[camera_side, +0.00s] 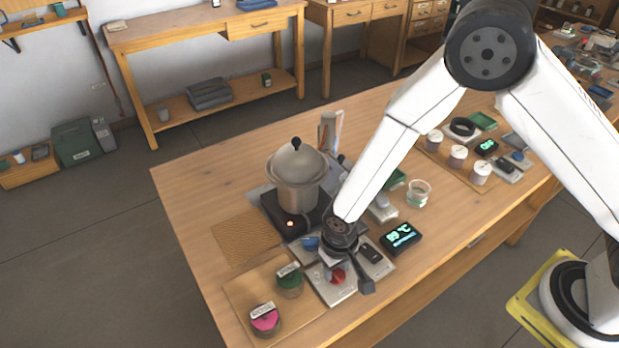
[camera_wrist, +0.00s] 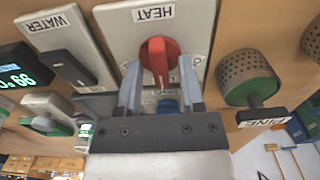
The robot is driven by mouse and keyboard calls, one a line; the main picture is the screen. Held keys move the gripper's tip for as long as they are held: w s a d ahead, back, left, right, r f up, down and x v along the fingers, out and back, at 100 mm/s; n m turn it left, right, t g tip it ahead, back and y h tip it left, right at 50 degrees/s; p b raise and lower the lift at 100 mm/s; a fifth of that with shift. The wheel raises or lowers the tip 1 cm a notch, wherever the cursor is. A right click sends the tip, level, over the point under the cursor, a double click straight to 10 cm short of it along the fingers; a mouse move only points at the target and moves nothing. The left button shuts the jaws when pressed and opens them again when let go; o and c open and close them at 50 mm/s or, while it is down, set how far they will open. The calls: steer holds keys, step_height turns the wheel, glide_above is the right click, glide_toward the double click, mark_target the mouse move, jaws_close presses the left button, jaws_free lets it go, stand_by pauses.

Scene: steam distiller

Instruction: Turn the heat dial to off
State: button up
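The heat dial (camera_wrist: 158,52) is a red round knob with a raised grip, on a pale panel (camera_wrist: 115,22) labelled HEAT, upside down in the wrist view. In the side view the red dial (camera_side: 338,276) shows just under my gripper (camera_side: 351,277). In the wrist view my gripper (camera_wrist: 160,66) is open, with one finger on each side of the dial's lower part and a gap to the grip on both sides. The small markings around the dial are too small to read, so I cannot tell its setting.
A metal still (camera_side: 297,180) stands on a dark burner behind. A WATER panel with a black switch (camera_wrist: 73,68) and a display reading 89 °C (camera_side: 401,238) are beside the dial. Lidded canisters, one green (camera_side: 290,284) and one pink (camera_side: 265,320), stand on a wooden tray.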

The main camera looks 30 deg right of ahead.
jaws_close()
steer(key=shift+n, duration=0.3)
steer(key=n, duration=1.1)
steer(key=shift+n, duration=0.3)
stand_by(0.3)
steer(key=shift+o, duration=1.1)
jaws_free()
steer(key=shift+r, duration=0.15)
